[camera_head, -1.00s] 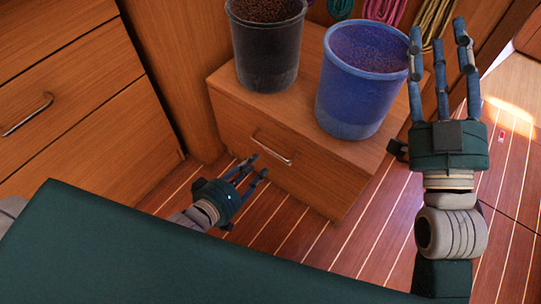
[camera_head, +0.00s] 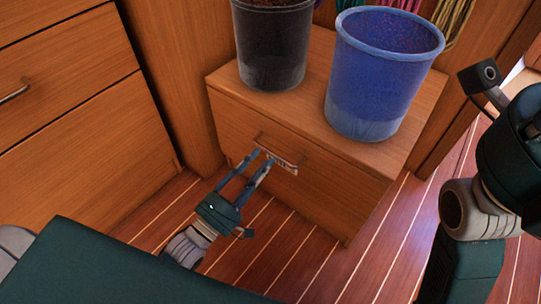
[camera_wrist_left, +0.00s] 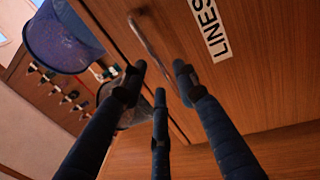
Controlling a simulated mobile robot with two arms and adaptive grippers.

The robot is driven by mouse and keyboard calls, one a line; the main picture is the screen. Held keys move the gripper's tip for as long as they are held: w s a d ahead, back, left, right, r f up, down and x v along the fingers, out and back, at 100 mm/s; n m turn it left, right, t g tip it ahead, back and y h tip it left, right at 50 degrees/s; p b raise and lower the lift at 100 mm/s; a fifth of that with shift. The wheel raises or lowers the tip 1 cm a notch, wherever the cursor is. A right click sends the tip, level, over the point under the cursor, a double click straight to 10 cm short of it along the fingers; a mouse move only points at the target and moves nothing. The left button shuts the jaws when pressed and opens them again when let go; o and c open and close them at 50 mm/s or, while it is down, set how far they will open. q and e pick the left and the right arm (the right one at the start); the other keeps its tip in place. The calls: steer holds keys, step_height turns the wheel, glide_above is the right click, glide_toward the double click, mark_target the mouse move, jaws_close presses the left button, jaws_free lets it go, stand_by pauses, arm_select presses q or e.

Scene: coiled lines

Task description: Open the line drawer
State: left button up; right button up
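The line drawer (camera_head: 315,178) is the wooden front of a low cabinet and sits shut. Its metal bar handle (camera_head: 272,142) also shows in the left wrist view (camera_wrist_left: 150,40), beside a white label reading LINES (camera_wrist_left: 211,27). My left gripper (camera_head: 262,157) is at the handle with its fingers stretched forward. In the left wrist view its fingers (camera_wrist_left: 156,82) are spread apart, with the handle's lower end close to the tips. I cannot tell whether they touch it.
A black bin (camera_head: 272,45) and a blue bin (camera_head: 383,70) stand on the cabinet top (camera_head: 305,100). A larger wooden drawer unit (camera_head: 70,120) is at the left. Striped plank floor (camera_head: 270,240) lies open in front of the cabinet. Coiled lines hang behind.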

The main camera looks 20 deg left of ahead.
mark_target(270, 152)
arm_select(q)
steer(key=shift+b+x, duration=0.65)
steer(key=shift+x, duration=1.65)
steer(key=shift+c, duration=0.2)
jaws_close()
